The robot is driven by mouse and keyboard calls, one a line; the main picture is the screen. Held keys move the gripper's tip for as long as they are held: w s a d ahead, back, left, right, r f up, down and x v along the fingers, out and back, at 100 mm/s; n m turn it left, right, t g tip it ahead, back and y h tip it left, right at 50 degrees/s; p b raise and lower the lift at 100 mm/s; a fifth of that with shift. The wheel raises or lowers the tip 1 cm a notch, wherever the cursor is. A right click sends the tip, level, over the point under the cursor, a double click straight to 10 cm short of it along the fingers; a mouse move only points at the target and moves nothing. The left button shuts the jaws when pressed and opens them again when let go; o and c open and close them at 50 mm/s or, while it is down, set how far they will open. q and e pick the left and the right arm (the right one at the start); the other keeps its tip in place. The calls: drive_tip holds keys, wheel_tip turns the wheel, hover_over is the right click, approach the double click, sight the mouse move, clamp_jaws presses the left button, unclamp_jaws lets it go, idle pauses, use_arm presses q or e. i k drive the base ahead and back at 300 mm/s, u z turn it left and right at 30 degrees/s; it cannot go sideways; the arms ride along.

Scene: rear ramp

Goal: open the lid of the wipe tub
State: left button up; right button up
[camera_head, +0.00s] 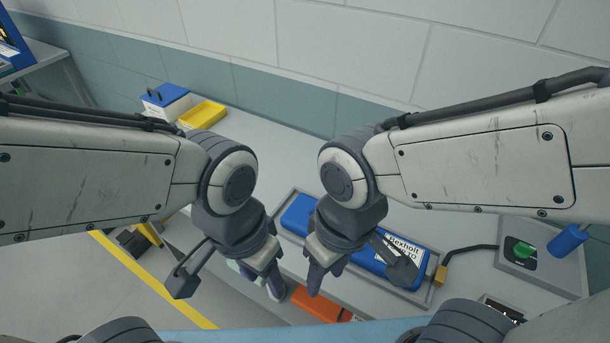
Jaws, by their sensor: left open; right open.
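I cannot make out a wipe tub for certain. A white box with a blue lid and a black handle (165,101) stands at the back left of the bench, its lid down. My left gripper (262,283) hangs open over the bench's front edge, pointing down. A small pale patch shows beside its fingers; I cannot tell what it is. My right gripper (318,278) is open just right of it, pointing down at the front side of a long blue case (298,214) with a white label. The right wrist hides part of this case. Neither gripper visibly holds anything.
The blue case lies in a grey tray (287,194). A yellow bin (203,114) stands beside the white box. A grey unit with a green knob (521,249) and a blue cylinder (568,240) are at right. An orange object (318,302) lies below the grippers.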

sight(163, 90)
drive_tip(key=u, duration=0.45)
drive_tip(key=k, duration=0.55)
drive_tip(key=u, duration=1.15)
drive_tip(key=i, duration=0.8)
drive_tip(key=u, duration=0.45)
drive_tip(key=i, duration=1.7)
drive_tip(key=z, duration=0.55)
drive_tip(key=i, duration=0.85)
drive_tip(key=z, duration=1.5)
drive_tip(key=i, duration=0.65)
drive_tip(key=z, duration=0.55)
